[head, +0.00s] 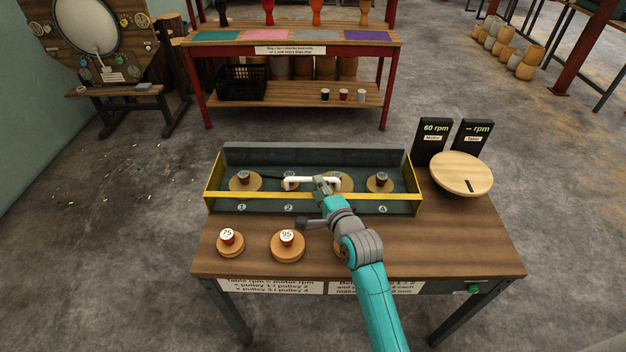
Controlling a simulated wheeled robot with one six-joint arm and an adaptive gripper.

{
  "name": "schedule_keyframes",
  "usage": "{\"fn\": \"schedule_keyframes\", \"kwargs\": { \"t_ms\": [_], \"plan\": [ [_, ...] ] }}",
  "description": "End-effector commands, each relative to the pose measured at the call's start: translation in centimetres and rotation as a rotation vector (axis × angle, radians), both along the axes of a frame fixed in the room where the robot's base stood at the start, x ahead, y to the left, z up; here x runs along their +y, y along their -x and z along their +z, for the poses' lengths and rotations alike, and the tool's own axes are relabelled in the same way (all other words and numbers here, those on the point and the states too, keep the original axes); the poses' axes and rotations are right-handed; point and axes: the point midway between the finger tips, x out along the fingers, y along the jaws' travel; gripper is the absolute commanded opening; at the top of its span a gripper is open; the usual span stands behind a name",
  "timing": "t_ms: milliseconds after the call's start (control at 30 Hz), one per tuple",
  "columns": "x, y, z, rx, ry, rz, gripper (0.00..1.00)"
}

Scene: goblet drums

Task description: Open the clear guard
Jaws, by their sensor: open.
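The clear guard (245,195) is a see-through cover with yellow edges along the front and ends of a dark trough on the wooden table. It appears closed over the pulleys. A white bar handle (297,180) runs across its front, near the middle. My gripper (322,184) is open at the right part of this handle. The gripper covers part of the bar, and I cannot tell whether the fingers touch it or are around it. Inside the trough, wooden pulleys show, including one at the left (245,185) and one at the right (379,186).
Loose pulleys marked 75 (229,247) and 95 (287,250) lie on the table's front; another is partly hidden by my arm. A round wooden turntable (462,172) and two black rpm displays (434,138) stand at the right. A red-framed bench (290,45) stands behind.

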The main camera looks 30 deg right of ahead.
Motion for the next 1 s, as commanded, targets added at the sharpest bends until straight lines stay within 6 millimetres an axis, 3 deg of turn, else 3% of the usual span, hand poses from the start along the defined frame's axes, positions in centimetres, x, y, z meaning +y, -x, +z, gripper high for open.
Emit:
{"fn": "schedule_keyframes", "kwargs": {
  "t_ms": [100,300,700,733,900,1000],
  "plan": [
    [-0.3,-2.0,-0.3,0.000,0.001,0.000,0.41],
    [-0.6,-4.2,-0.7,-0.001,0.001,0.000,0.41],
    [-0.6,-4.8,-0.9,0.000,0.001,0.000,0.41],
    [-0.6,-4.8,-0.9,0.000,0.001,0.000,0.39],
    [-0.6,-4.8,-0.9,0.000,0.001,0.000,0.00],
    [-0.6,-4.8,-0.9,0.000,0.001,0.000,0.00]
  ]
}}
